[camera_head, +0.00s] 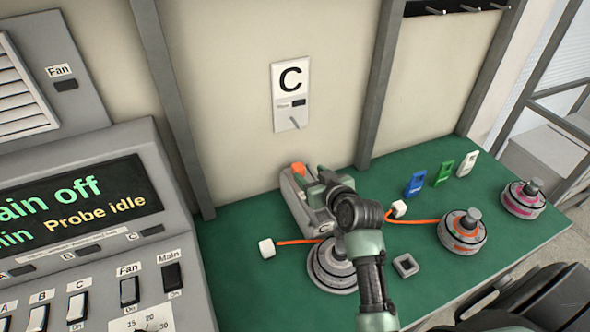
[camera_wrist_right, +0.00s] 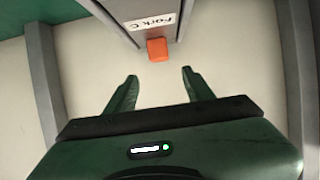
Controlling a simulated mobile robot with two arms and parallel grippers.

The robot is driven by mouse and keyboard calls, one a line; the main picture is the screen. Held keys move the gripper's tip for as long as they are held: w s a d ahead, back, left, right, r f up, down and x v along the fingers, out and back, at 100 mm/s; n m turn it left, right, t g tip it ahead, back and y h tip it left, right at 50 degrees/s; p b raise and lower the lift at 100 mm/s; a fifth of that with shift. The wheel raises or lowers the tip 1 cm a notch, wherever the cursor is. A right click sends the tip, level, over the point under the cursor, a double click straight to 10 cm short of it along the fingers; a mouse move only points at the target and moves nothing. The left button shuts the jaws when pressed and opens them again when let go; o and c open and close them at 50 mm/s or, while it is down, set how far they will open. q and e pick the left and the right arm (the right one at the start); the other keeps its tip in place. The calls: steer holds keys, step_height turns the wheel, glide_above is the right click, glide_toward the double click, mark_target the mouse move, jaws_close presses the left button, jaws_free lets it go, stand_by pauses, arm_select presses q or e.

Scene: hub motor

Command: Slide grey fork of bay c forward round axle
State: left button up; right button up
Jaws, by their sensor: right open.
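The grey fork of bay C (camera_head: 288,190) is a long grey body on the green bench below the C sign, with an orange tip (camera_head: 298,169) at its back end. In the right wrist view, a grey body with a C label (camera_wrist_right: 130,15) and the orange piece (camera_wrist_right: 157,49) lie just beyond my fingertips. My right gripper (camera_head: 312,182) is open and empty, its fingers (camera_wrist_right: 160,76) apart and pointing at the orange piece. A round hub motor (camera_head: 325,278) sits in front of the fork; my arm hides its axle. My left gripper is not in view.
White cubes (camera_head: 266,248) on orange cables lie either side. Two more hub motors (camera_head: 462,238) (camera_head: 523,202) and blue, green and white tags (camera_head: 440,172) stand to the right. A small grey square part (camera_head: 405,265) lies near my arm. A control panel (camera_head: 90,220) stands left.

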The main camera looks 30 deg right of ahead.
mark_target(300, 168)
steer(key=x, duration=0.6)
steer(key=f+x, duration=0.1)
steer(key=x, duration=0.2)
jaws_close()
steer(key=shift+s, duration=0.1)
stand_by(1.4)
